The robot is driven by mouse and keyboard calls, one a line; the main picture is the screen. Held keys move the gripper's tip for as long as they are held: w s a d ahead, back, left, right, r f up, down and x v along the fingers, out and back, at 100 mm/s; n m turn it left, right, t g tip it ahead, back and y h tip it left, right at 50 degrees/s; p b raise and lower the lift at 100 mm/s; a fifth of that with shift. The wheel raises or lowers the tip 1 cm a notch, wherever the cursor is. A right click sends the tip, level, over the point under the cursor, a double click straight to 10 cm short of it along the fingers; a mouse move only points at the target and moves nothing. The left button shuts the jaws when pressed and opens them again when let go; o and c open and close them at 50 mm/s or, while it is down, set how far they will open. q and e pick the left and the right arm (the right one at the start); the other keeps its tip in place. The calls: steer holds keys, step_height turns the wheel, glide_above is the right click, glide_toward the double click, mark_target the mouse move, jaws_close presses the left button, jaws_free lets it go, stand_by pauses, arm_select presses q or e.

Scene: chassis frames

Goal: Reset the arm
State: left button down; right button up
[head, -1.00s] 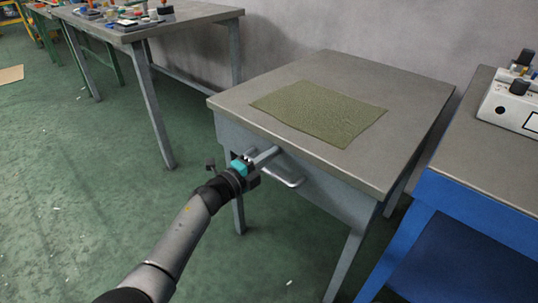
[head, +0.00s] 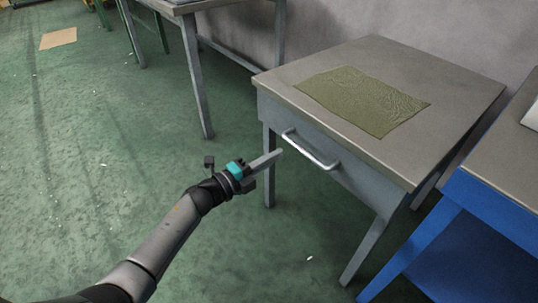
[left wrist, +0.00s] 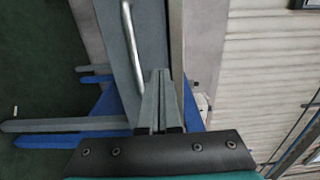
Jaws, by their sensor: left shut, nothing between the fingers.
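My left gripper (head: 266,161) is shut and empty. In the head view it hangs in the air just left of the grey table's drawer front, apart from the metal drawer handle (head: 311,150). The drawer looks closed. In the left wrist view the shut fingers (left wrist: 160,98) point towards the drawer front, and the handle (left wrist: 129,45) shows to the left of them. My right gripper is not in view.
The grey table (head: 452,84) carries a flat olive mat (head: 365,98). A blue-framed table (head: 440,225) stands close on the right. Another table (head: 196,70) stands at the back left. The green floor at left is open, with a flat tan sheet (head: 58,38) farther back.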

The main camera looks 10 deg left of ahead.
arm_select(q)
steer(key=shift+s+a, duration=0.4)
steer(key=shift+s, duration=0.15)
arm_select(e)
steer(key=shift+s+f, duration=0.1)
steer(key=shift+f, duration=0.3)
